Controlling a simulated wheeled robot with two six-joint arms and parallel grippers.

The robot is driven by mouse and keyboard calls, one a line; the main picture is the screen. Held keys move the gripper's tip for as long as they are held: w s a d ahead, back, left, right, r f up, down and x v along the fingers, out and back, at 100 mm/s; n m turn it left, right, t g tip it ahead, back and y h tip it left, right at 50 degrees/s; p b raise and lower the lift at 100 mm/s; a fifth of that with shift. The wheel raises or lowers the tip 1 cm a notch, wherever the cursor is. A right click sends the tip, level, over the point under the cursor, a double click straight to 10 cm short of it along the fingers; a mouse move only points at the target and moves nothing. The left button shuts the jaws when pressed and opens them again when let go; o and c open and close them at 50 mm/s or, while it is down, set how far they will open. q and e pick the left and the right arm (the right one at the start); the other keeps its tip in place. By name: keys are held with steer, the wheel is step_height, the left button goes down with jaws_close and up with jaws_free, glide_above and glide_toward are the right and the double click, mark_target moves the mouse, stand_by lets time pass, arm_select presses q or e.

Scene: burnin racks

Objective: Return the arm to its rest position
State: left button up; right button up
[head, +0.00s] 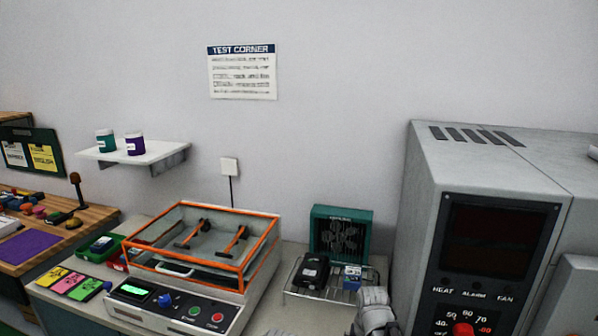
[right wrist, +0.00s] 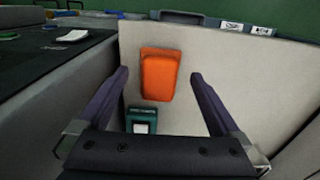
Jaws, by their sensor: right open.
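My right gripper (right wrist: 158,76) is open, with its two dark fingers spread wide and nothing between the tips. Beyond it, an orange block-like thing (right wrist: 160,77) shows against a pale panel (right wrist: 225,70), apart from the fingers as far as I can tell. A teal thing with a white label (right wrist: 142,121) is below the orange one. In the head view, a grey part of my own arm (head: 374,312) shows at the bottom edge, in front of the wire rack. My left gripper is not in view.
A tester with an orange-framed clear cover (head: 250,268) stands on the bench. Right of it, a wire rack (head: 330,297) holds a black device (head: 311,271) before a teal fan unit (head: 341,232). A large grey oven (head: 425,215) fills the right. A wall shelf (head: 160,157) holds two jars.

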steer(key=shift+f+b, duration=1.45)
steer(key=shift+f, duration=0.55)
steer(key=shift+r, duration=0.2)
